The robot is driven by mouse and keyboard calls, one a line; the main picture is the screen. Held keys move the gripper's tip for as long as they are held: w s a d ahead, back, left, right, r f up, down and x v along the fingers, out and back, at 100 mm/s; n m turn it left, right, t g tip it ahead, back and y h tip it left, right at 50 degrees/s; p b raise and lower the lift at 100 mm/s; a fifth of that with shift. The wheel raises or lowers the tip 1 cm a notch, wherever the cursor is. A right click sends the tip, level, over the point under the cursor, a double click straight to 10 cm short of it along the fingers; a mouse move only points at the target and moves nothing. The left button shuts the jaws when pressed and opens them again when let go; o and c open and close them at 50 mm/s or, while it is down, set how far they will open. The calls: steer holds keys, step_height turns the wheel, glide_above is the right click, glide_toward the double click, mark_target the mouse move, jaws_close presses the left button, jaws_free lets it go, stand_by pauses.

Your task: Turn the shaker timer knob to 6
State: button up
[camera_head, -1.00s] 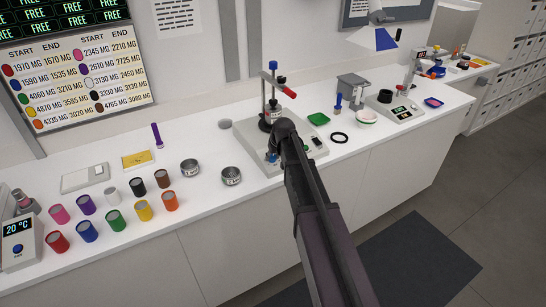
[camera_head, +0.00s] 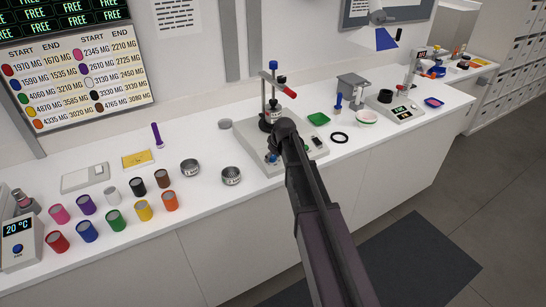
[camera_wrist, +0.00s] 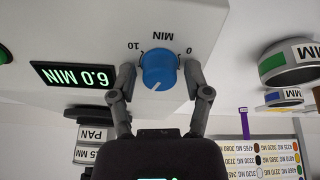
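The shaker (camera_head: 253,147) stands on the bench in the head view, partly hidden behind my arm. Its blue timer knob (camera_wrist: 158,70) shows in the wrist view, on a white panel with a dial marked 0, 10 and MIN. The white pointer line on the knob points toward the lower left of the picture. The timer display (camera_wrist: 72,76) beside it appears upside down and reads 6.0 MIN in green. My gripper (camera_wrist: 158,76) is open, with one finger on each side of the knob and a visible gap on both sides.
In the wrist view, a green button (camera_wrist: 5,53) is at the left edge.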

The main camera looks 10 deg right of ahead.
steer(key=shift+m, duration=0.3)
stand_by(0.4)
steer(key=shift+m, duration=2.3)
steer(key=shift+r+p, duration=0.35)
steer(key=p+v, duration=1.2)
steer(key=v, duration=0.1)
steer(key=shift+s, duration=0.15)
steer(key=shift+s, duration=0.1)
steer(key=s+a+f+g+b, duration=0.1)
steer(key=s+f+g+b, duration=0.1)
steer(key=s, duration=1)
steer(key=s+a+f+g+h+b, duration=0.1)
steer(key=s+f, duration=0.3)
steer(key=s, duration=0.7)
steer(key=shift+s+a+g+b, duration=0.4)
steer(key=shift+g+b, duration=0.3)
steer(key=shift+b, duration=0.15)
